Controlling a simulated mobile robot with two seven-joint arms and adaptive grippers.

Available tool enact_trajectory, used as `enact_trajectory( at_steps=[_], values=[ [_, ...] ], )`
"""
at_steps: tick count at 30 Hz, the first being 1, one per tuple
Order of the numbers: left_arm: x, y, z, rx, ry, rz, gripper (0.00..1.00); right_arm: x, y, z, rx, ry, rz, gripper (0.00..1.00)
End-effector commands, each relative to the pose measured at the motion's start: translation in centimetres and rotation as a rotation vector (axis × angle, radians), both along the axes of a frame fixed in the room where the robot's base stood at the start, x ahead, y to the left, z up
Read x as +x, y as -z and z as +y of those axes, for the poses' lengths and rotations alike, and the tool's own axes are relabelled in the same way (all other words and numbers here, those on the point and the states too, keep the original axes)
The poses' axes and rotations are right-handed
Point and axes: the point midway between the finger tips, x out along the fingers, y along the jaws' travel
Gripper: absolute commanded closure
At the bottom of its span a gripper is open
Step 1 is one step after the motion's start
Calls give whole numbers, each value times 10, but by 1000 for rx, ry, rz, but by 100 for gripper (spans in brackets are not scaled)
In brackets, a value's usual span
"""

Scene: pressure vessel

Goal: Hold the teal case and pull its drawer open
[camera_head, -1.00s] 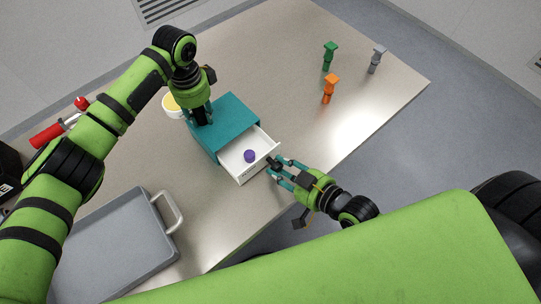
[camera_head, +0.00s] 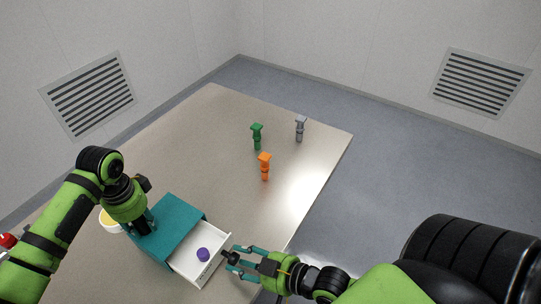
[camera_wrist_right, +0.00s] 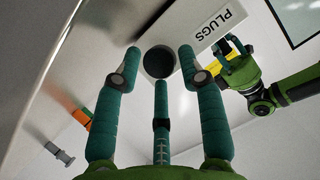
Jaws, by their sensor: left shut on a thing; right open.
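The teal case (camera_head: 168,226) stands on the table at the lower left of the head view. Its white drawer (camera_head: 220,246) is pulled out toward the lower right, with a purple piece (camera_head: 203,254) inside. My left gripper (camera_head: 146,226) is shut on the case's far-left side; it also shows in the right wrist view (camera_wrist_right: 236,66). My right gripper (camera_head: 238,262) is open just in front of the drawer. In the right wrist view, the dark round knob (camera_wrist_right: 158,62) lies between its spread fingertips (camera_wrist_right: 160,78), beside the PLUGS label (camera_wrist_right: 218,28).
Green (camera_head: 257,137), orange (camera_head: 265,167) and grey (camera_head: 300,129) pieces stand upright toward the table's far right. A bowl with yellow inside (camera_head: 109,221) is beside the case, partly hidden by my left arm. The table (camera_head: 205,135) is clear behind the case.

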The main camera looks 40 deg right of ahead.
Motion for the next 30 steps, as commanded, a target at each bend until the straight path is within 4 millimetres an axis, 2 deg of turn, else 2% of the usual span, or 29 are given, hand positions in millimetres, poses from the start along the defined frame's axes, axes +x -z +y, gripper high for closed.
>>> enact_trajectory(
  at_steps=[9, 15, 21, 30],
  values=[
    [0, 2, 2, 4, -3, 1, 100, -51, -22, -27, -2, -3, 3, 60],
    [0, 2, 2, 4, -3, 1, 100, -75, -34, -42, 0, -2, 0, 60],
    [0, 1, 2, 4, -3, 1, 100, -87, -40, -49, 0, -1, -3, 60],
    [0, 1, 2, 4, -3, 1, 100, -89, -42, -50, 0, -1, -6, 60]
  ],
)
